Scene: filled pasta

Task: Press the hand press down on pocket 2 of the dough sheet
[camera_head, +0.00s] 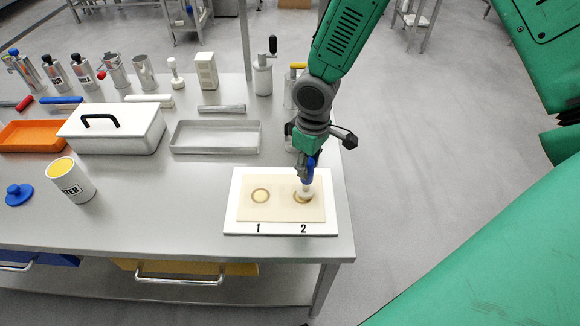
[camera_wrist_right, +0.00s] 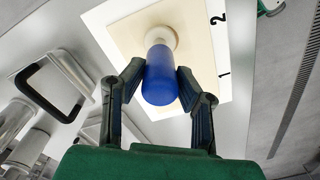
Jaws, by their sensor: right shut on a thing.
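The dough sheet (camera_head: 281,213) lies on a white board (camera_head: 245,227) marked 1 and 2. My right gripper (camera_head: 307,165) is shut on the blue handle of the hand press (camera_head: 308,181), which stands over pocket 2. The blue handle (camera_wrist_right: 163,80) and its pale round base (camera_wrist_right: 161,38) also show in the right wrist view, between the two fingers. The press base covers most of pocket 2 and appears to touch the dough; any small gap cannot be told. My left gripper is not in view.
A grey metal tray (camera_head: 215,149), a white lidded box (camera_head: 112,143) and an orange tray (camera_head: 30,148) lie behind and left of the board. Several bottles and tools line the back. The table is clear between can and board.

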